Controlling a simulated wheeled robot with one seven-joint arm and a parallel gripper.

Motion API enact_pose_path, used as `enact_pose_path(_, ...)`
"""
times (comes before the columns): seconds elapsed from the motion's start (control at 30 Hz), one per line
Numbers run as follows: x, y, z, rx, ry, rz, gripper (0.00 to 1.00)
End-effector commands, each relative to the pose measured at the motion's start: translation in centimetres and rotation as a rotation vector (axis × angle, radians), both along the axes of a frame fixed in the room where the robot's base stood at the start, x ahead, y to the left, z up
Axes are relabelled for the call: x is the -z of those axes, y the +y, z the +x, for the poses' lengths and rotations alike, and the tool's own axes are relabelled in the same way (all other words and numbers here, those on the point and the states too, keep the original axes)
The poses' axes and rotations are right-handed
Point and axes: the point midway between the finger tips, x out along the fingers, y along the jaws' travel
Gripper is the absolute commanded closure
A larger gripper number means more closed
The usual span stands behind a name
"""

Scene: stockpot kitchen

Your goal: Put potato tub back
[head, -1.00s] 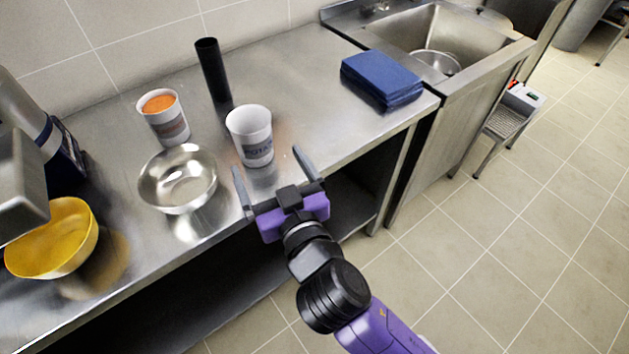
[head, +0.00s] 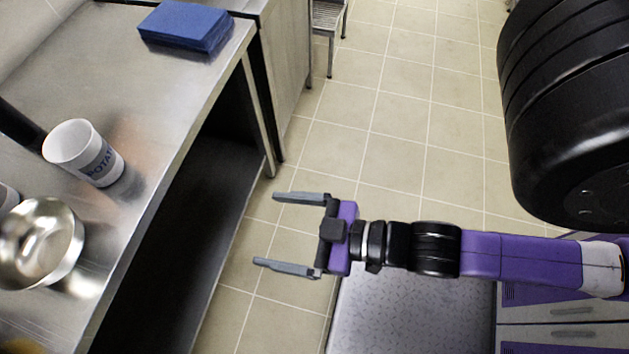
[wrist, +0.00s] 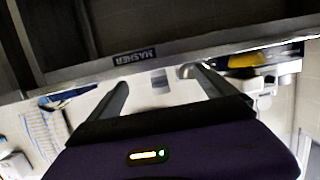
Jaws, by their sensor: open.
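The potato tub (head: 84,154) is a white cup-shaped tub with dark lettering, standing on the steel counter (head: 150,100) in the head view. My gripper (head: 264,230) is open and empty, out over the floor in front of the counter, to the right of the tub and clear of it.
A steel bowl (head: 38,243) and a black cylinder (head: 18,128) stand near the tub. Blue folded cloths (head: 186,25) lie at the counter's far end. An open dark shelf space (head: 205,190) is below the counter. The tiled floor (head: 400,120) ahead is clear.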

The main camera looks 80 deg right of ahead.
Motion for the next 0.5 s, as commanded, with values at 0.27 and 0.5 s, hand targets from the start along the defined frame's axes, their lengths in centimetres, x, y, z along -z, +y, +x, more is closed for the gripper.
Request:
enact_pose_path(0.27,-2.3,-1.6,-6.2,0.040,0.013,0.006,0.05)
enact_pose_path(0.5,-2.8,-1.9,-6.9,0.050,0.011,0.006,0.05)
